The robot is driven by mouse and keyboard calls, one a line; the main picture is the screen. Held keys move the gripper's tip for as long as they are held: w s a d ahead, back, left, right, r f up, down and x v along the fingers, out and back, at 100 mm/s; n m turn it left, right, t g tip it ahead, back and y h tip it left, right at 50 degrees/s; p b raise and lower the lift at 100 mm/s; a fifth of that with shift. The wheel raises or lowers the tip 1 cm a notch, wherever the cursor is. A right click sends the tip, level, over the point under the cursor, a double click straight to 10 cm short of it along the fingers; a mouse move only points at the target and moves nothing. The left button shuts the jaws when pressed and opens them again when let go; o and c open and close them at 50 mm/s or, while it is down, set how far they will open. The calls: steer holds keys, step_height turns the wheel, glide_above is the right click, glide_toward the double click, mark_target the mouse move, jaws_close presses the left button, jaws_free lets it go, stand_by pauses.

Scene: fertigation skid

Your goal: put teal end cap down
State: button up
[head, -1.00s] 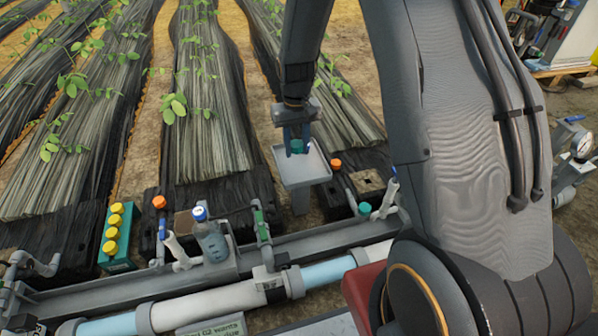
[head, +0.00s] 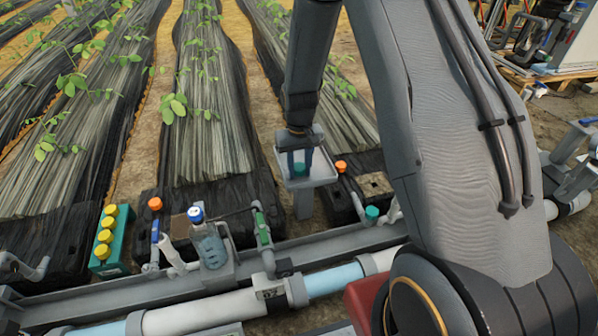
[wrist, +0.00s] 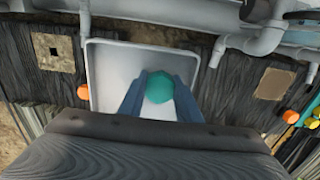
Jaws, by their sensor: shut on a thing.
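The teal end cap (wrist: 159,87) is between the two blue fingers of my gripper (wrist: 160,92), which is shut on it. In the wrist view it appears over the inside of a light grey square tray (wrist: 105,70). In the head view my gripper (head: 300,170) points down at the tray (head: 322,170), with the teal cap (head: 299,169) showing between its fingertips. I cannot tell whether the cap touches the tray floor.
A teal rack with yellow caps (head: 107,253) stands at left. Plant rows stretch behind.

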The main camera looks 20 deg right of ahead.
mark_target(299, 167)
steer(key=shift+s+f, duration=0.1)
steer(key=shift+f, duration=0.5)
steer(key=o, duration=1)
steer(key=shift+r, duration=0.45)
step_height(299, 167, up, 12)
steer(key=r+p, duration=0.1)
steer(key=p, duration=0.4)
steer(key=s+a+r+n, duration=0.2)
steer(key=s+a+r, duration=0.4)
steer(key=a+r, duration=0.3)
steer(key=s+a+r+n, duration=0.1)
steer(key=s+a+r, duration=0.2)
steer(key=s, duration=0.6)
steer(key=s+a+r+n+y, duration=0.1)
steer(key=s+a+r, duration=0.2)
steer(key=s, duration=0.6)
steer(key=s+a+r+n, duration=0.2)
steer(key=s+a, duration=0.3)
steer(key=s, duration=0.4)
steer(key=shift+s+r+y, duration=0.3)
steer(key=shift+s+r, duration=0.05)
steer(key=shift+r, duration=0.45)
